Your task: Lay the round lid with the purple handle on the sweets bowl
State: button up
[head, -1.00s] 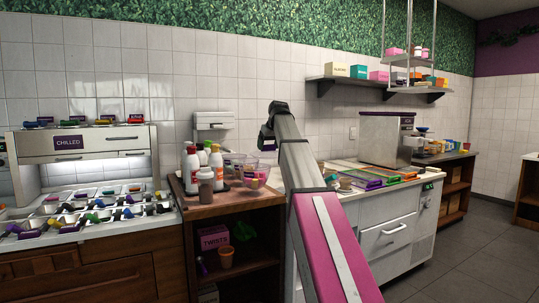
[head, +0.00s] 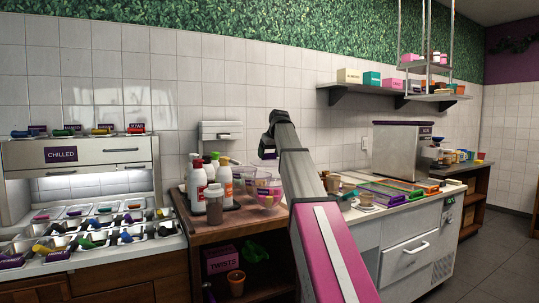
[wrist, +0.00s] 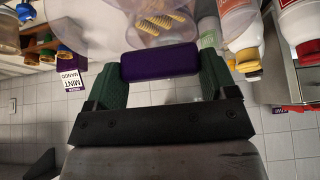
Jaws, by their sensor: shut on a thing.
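My gripper (wrist: 160,78) is shut on the purple handle (wrist: 160,63), with one dark green finger at each side of it. The clear round lid below the handle is hard to tell from the clear bowl behind it. Striped yellow sweets (wrist: 162,22) show through the clear plastic in the wrist view. In the head view the sweets bowl (head: 268,193) is clear with coloured sweets in it. It stands on the wooden cabinet among other clear bowls, below my gripper (head: 266,152). I cannot tell whether the lid touches the bowl.
Several sauce bottles (head: 198,181) stand just left of the bowls; they show close by in the wrist view too. A white wall dispenser (head: 221,130) is behind. A chilled toppings counter (head: 100,225) is at left, and a white counter with coloured trays (head: 395,195) at right.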

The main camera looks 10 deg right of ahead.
jog(key=shift+w+f, duration=0.1)
jog(key=shift+f, duration=3.7)
jog(key=shift+f, duration=0.55)
jog(key=o, duration=0.9)
jog(key=shift+r, duration=3.55)
